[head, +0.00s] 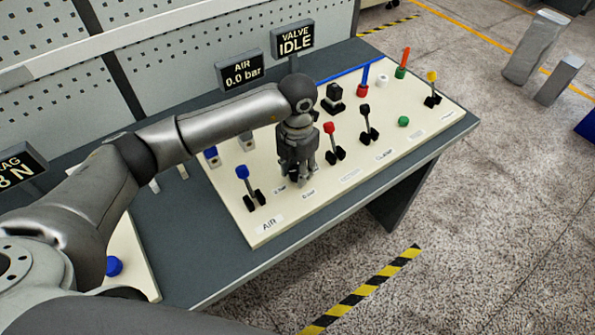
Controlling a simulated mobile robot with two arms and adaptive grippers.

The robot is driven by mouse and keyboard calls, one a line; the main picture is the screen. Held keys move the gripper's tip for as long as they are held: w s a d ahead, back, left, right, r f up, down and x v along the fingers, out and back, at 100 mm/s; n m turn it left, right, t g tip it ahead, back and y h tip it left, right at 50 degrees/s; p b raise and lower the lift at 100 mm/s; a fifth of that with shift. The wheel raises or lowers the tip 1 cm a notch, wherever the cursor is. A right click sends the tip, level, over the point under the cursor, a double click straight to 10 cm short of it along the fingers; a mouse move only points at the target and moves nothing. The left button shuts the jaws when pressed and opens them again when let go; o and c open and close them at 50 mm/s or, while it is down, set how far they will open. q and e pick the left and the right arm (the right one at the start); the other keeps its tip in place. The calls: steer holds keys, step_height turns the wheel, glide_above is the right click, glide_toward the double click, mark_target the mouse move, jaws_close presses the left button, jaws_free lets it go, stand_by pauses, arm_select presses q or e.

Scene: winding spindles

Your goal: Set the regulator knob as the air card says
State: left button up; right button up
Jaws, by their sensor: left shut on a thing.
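My left gripper (299,178) points down at the cream control panel (262,238), behind the front row of printed labels. It is shut on a dark thing low on the panel, which looks like the regulator knob; the fingers hide nearly all of it, and its setting cannot be read. The air display (241,73) behind the panel reads "AIR 0.0 bar". An "AIR" label (268,224) lies at the panel's front left corner. I cannot make out an air card with a target value. My right gripper is not in view.
A blue-tipped lever (246,184) stands left of my gripper and a red-tipped lever (331,140) close on its right. More levers and buttons fill the panel's right. A second display (293,38) reads "VALVE IDLE". The grey bench (215,272) is bare in front.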

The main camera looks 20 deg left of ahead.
mark_target(297, 170)
arm_select(q)
steer(key=shift+w+r+n+b, duration=0.1)
steer(key=shift+n+b, duration=0.6)
steer(key=shift+n, duration=1.5)
steer(key=o, duration=1)
step_height(297, 170, up, 12)
